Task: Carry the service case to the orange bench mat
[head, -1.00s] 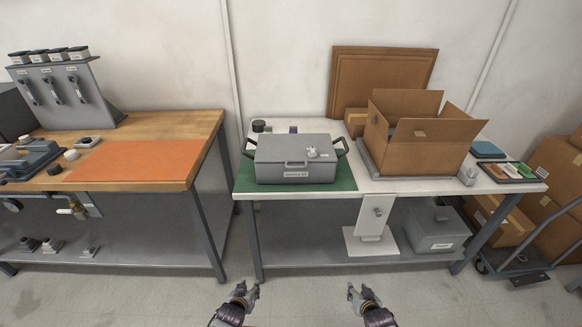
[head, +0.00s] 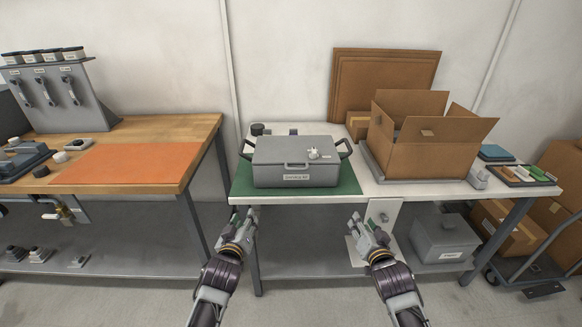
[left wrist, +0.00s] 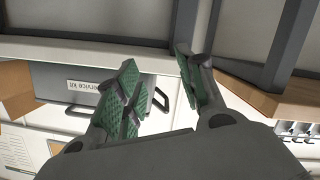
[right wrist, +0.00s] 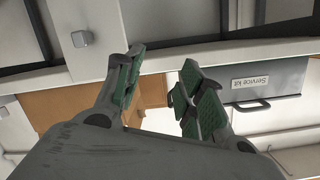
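The service case (head: 296,163) is a grey lidded box with a label on its front and a dark handle at each side. It sits upright on the green mat (head: 347,187) on the white table. It also shows in the left wrist view (left wrist: 62,88) and the right wrist view (right wrist: 290,78). The orange bench mat (head: 128,163) lies bare on the wooden bench at left. My left gripper (head: 242,219) is open and empty in front of the table, below the case's left side. My right gripper (head: 361,224) is open and empty in front of the table, right of the case.
An open cardboard box (head: 430,148) stands right of the case on the white table (head: 390,188). A small light part (head: 316,152) lies on the case lid. A gap separates the table from the wooden bench (head: 190,150). A grey box (head: 445,240) is on the lower shelf.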

